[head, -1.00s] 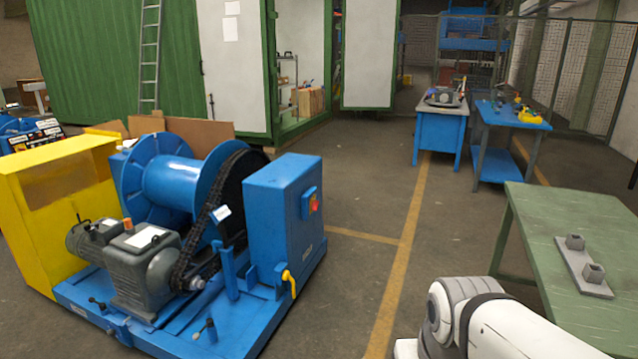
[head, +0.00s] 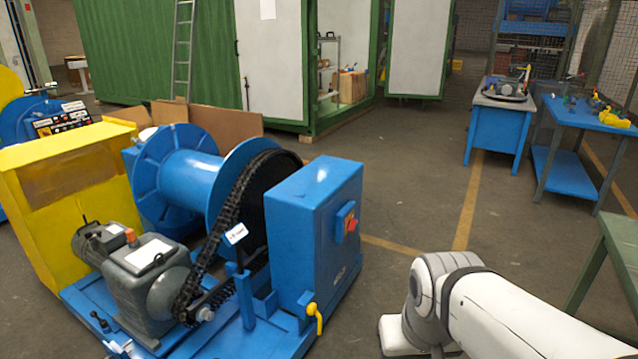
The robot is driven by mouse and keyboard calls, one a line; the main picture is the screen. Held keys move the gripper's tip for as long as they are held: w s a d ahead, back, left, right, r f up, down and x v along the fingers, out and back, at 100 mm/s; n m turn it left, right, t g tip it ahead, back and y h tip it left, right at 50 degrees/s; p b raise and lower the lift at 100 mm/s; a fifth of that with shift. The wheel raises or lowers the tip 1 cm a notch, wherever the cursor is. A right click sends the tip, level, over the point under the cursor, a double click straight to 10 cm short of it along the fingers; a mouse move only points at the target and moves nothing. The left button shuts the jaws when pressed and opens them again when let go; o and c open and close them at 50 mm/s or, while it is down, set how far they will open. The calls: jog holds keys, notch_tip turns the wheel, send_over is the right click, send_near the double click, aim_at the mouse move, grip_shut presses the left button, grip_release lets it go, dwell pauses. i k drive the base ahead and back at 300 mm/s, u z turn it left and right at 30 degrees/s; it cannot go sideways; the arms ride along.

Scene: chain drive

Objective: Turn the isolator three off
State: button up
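A blue control cabinet (head: 300,232) stands at the right end of the winch machine in the head view. On its right face is a small blue switch box with a red rotary switch (head: 351,225) on a yellow plate. This may be an isolator, but I cannot read any number or its exact position. A yellow-handled lever (head: 315,318) sits low at the cabinet's front corner. My white arm shows at the lower right, to the right of the cabinet and apart from it. My gripper is outside the picture.
The winch's blue drum (head: 190,185), chain (head: 218,238) and grey motor gearbox (head: 148,285) stand left of the cabinet. A green table (head: 622,250) is at the right edge. Two blue benches (head: 497,135) stand farther back.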

aim_at(352, 223)
jog(key=z, duration=0.35)
jog(key=i, duration=2.35)
jog(key=z, duration=0.05)
